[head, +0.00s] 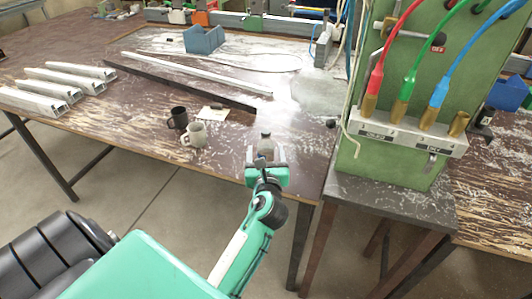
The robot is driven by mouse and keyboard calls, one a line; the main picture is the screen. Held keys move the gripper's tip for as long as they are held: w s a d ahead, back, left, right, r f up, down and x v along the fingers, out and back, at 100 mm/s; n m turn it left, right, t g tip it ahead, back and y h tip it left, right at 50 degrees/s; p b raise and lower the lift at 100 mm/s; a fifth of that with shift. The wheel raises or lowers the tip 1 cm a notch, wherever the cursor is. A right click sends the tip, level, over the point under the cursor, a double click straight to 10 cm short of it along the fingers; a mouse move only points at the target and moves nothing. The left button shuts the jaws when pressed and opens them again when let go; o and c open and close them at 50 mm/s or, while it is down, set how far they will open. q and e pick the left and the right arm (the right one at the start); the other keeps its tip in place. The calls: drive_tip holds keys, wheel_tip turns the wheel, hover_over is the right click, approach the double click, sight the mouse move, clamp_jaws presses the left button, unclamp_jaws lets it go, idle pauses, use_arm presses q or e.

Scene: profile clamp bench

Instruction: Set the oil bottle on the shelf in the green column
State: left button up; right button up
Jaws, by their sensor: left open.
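The oil bottle (265,143) appears as a small grey bottle standing upright near the table's front edge. My left gripper (266,156) is open, with one finger to each side of the bottle in the picture; I cannot tell whether they touch it. The bottle's lower part is hidden by the gripper. The green column (385,168) stands at the right. A pale labelled ledge (408,133) sticks out from its front, holding several brass-ended nozzles on red, green and blue hoses. I cannot tell whether this ledge is the shelf. My right gripper is not in view.
A dark mug (178,118) and a beige mug (195,135) stand left of the bottle, near a small paper (212,114). Metal profiles (60,82) lie at the left, a long bar (190,72) farther back. A blue bin (204,40) stands behind.

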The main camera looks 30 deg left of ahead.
use_arm(q)
drive_tip(key=x, duration=0.5)
drive_tip(key=shift+w, duration=0.1)
drive_tip(key=shift+r, duration=0.1)
drive_tip(key=c, duration=1.2)
